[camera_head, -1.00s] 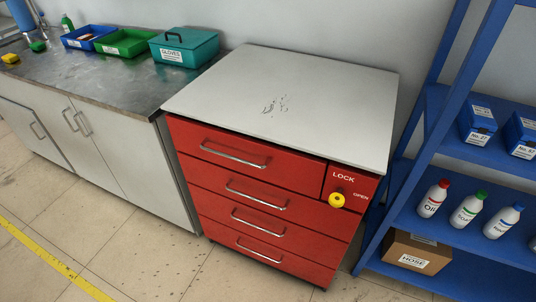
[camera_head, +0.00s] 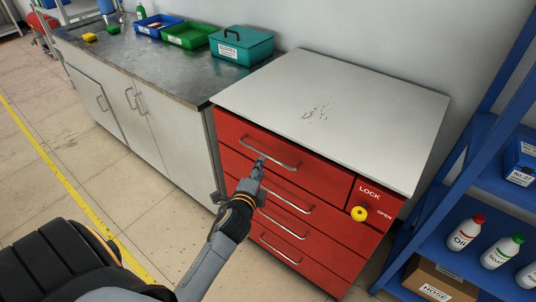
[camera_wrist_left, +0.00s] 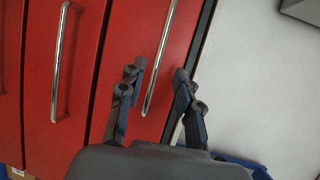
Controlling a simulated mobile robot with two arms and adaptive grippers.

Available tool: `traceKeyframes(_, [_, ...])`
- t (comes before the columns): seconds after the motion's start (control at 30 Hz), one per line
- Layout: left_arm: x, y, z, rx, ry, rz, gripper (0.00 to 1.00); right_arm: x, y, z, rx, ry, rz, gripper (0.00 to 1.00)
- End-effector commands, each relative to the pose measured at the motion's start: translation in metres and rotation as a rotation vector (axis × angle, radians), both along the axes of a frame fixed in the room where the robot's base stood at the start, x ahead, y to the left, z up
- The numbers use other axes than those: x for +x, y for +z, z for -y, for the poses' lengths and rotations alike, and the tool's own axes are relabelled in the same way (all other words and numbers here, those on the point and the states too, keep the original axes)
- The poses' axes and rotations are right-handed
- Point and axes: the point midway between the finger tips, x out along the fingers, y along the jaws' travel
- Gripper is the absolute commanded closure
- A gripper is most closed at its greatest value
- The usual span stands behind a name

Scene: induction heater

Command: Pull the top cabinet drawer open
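The red cabinet has a top drawer (camera_head: 300,160) with a metal bar handle (camera_head: 268,153). The drawer front looks flush with the cabinet. My left gripper (camera_head: 259,163) is in front of the top drawer, close to the left part of its handle. In the left wrist view the gripper (camera_wrist_left: 159,72) is open, its two fingers apart. The top handle (camera_wrist_left: 160,60) shows between the fingertips, and I cannot tell whether they touch it. A yellow lock knob (camera_head: 359,214) sits right of the drawers, under the LOCK label. My right gripper is not in view.
The grey worktop (camera_head: 165,62) stands left of the cabinet, with bins and a teal gloves box (camera_head: 242,45). A blue shelf (camera_head: 465,200) with bottles stands close on the right. The floor (camera_head: 110,180) in front is clear.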

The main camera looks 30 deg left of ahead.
Motion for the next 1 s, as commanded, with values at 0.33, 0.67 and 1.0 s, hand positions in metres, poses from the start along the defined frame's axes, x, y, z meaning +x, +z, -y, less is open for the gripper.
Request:
traceKeyframes(0.33, [0.061, -0.012, -0.021, -0.002, 0.0, 0.0, 0.66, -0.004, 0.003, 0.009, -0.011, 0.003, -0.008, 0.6])
traceKeyframes(0.67, [0.075, -0.015, -0.025, -0.002, 0.0, 0.0, 0.66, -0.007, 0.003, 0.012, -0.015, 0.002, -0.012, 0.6])
traceKeyframes(1.0, [0.075, -0.015, -0.025, -0.002, 0.0, 0.0, 1.0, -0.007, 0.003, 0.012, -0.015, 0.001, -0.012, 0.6])
